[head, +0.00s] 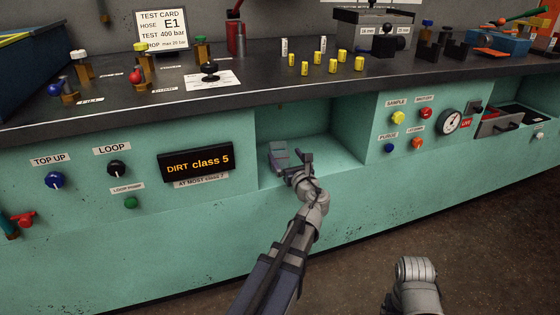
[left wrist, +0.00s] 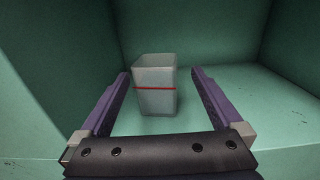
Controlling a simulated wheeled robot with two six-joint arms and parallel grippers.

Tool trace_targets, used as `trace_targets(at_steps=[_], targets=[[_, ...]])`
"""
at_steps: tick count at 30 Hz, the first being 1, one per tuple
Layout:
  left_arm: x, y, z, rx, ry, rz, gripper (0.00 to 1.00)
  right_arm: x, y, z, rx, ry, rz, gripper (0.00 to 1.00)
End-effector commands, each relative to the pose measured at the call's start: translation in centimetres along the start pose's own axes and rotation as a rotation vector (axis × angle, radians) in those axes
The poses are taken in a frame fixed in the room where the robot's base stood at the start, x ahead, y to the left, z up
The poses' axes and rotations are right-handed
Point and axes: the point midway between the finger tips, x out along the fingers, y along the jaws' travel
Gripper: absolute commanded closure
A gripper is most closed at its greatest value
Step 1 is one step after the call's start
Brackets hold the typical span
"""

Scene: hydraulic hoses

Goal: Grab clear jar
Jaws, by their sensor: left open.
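The clear jar (left wrist: 156,92) stands upright inside the teal recess in the left wrist view. It is greyish and see-through, with a thin red line around its middle. My left gripper (left wrist: 159,84) is open, with one finger on each side of the jar and a gap to it on both sides. In the head view my left gripper (head: 288,158) reaches into the recess, and the jar is hard to make out there behind the fingers. My right gripper is not visible; only part of my right arm shows at the bottom.
The recess (head: 340,160) has walls at both sides and the back, with free floor to the right. A dirt display (head: 196,162) is left of it. Buttons and a gauge (head: 450,122) are right.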

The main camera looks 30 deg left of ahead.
Motion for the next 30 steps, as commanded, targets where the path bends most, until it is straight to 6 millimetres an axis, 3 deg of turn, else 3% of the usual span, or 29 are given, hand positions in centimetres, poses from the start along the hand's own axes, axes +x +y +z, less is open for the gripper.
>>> trace_targets(at_steps=[9, 17, 30], targets=[[4.3, 0.4, 0.1, 0.001, -0.001, 0.001, 0.0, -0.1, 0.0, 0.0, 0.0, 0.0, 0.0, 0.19], [4.4, 0.6, 0.1, 0.002, -0.001, 0.0, 0.01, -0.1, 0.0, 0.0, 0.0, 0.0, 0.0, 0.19], [4.4, 0.5, 0.1, 0.002, -0.001, 0.0, 0.51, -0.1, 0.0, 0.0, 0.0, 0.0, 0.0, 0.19]])
